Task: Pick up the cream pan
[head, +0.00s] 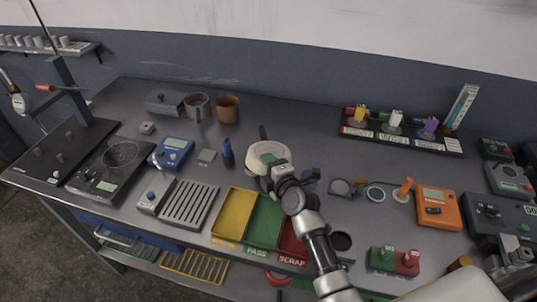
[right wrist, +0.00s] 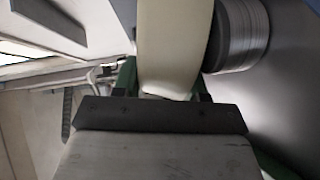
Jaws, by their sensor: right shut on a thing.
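The cream pan (head: 268,151) is on or just above the grey bench, right of centre behind the coloured bins. A dark handle-like piece sticks out behind it. My right gripper (head: 271,173) is at the pan's near side, shut on it, and hides part of it. In the right wrist view the cream wall of the pan (right wrist: 174,45) runs down between the fingers (right wrist: 164,88). I cannot tell whether the pan is clear of the bench. My left gripper is not in view.
Yellow (head: 233,214), green (head: 265,222) and red (head: 293,242) bins sit at the front edge. A dark blue bottle-like item (head: 227,152) stands left of the pan. A brown cup (head: 228,108) is behind. A connector rack (head: 402,132) stands at the back right.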

